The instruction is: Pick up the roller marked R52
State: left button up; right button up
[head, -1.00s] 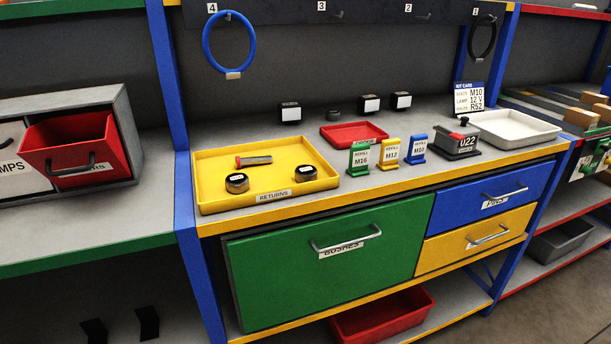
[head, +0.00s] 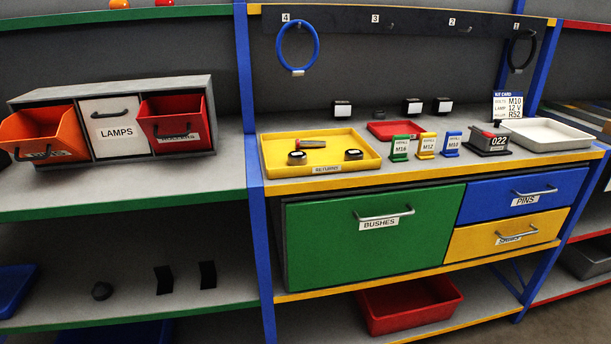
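No roller with a readable R52 mark is in view. The kit card (head: 508,105) at the back right shows M10, 12 V and R52. A red bin (head: 178,124) labelled ROLLERS, at the right of the grey cabinet on the left bench, is tilted open; its contents cannot be seen. The yellow RETURNS tray (head: 322,168) holds a red-ended bolt (head: 311,145) and two short dark round pieces, one at the left (head: 297,158) and one at the right (head: 353,155). Their marks are too small to read. Neither of my grippers is in view.
An orange bin (head: 45,138) is open beside the shut LAMPS drawer (head: 115,128). Green, yellow and blue refill stands, a red tray (head: 392,130) and a white tray (head: 548,134) occupy the right bench. The left bench front is clear.

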aim_at(350, 154)
jog(key=u, duration=0.05)
jog(key=k, duration=0.5)
jog(key=u, duration=1.55)
jog(key=i, duration=1.05)
jog(key=z, duration=0.8)
jog(key=i, duration=0.8)
jog(key=z, duration=0.9)
